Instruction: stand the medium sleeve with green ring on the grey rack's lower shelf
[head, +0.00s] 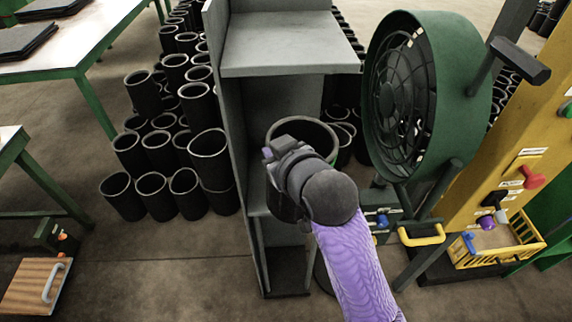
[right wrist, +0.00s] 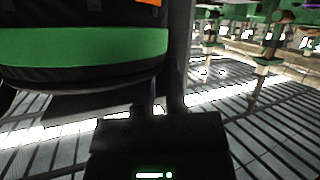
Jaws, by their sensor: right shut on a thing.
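The medium sleeve with green ring is a black, open-topped sleeve (head: 318,129), seen in the head view in front of the grey rack's (head: 224,95) opening, below the upper shelf (head: 285,50). It looks upright, at the lower shelf (head: 257,203); whether its base touches the shelf is hidden by my arm. In the right wrist view its green ring (right wrist: 95,46) and curved lower edge show close up. My right gripper (head: 281,153) is shut on the sleeve's near side. My left gripper is not in view.
A green drum fan (head: 450,75) stands close to the right of the rack. Several black sleeves (head: 158,150) are stacked on the floor at left. A yellow post (head: 520,150) and yellow basket (head: 500,243) are at right. Green-legged tables (head: 95,35) stand at left.

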